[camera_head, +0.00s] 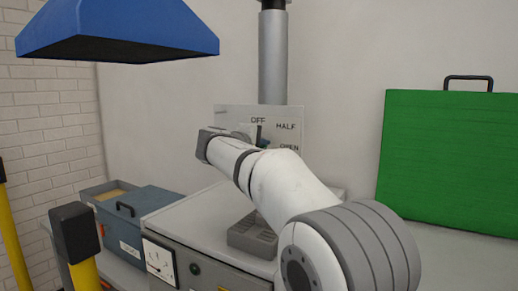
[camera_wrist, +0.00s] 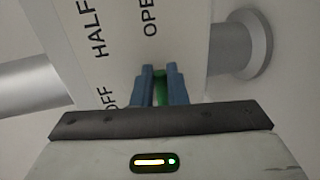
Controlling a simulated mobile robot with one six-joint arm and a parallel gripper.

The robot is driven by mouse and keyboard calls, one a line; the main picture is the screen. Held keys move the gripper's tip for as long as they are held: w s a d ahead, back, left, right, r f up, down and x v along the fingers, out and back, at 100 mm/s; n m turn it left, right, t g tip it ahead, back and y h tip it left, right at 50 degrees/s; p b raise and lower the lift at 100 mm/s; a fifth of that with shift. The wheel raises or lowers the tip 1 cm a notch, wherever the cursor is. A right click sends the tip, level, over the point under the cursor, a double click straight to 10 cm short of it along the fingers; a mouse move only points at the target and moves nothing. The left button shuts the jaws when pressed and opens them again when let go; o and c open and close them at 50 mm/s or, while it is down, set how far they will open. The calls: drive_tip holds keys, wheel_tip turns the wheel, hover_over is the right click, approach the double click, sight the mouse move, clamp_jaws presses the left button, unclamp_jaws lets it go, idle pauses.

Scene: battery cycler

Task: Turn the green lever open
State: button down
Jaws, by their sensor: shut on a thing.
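The green lever (camera_wrist: 160,88) shows as a narrow strip between the two blue-grey fingers of my gripper (camera_wrist: 160,71) in the wrist view. My gripper is shut on it. Most of the lever is hidden by the fingers, so I cannot tell its exact angle. A white plate (camera_wrist: 188,50) behind it carries the words OFF, HALF and OPEN. In the wrist view OFF is left of the fingers, HALF is at upper left and OPEN is just above them. In the head view the plate (camera_head: 290,112) stands behind my wrist, and the lever is hidden there.
A grey vertical pipe (camera_head: 272,60) rises behind the plate. A grey cabinet (camera_head: 195,225) with a gauge stands below, beside a blue-grey box (camera_head: 140,213). A blue hood (camera_head: 118,32) hangs at upper left. A green panel (camera_head: 450,150) with a handle stands at right.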

drive_tip(key=c, duration=1.5)
unclamp_jaws()
drive_tip(key=shift+w, duration=0.1)
drive_tip(key=shift+o, duration=0.2)
drive_tip(key=v, duration=0.8)
drive_tip(key=shift+p, duration=0.3)
drive_tip(key=shift+d, duration=0.1)
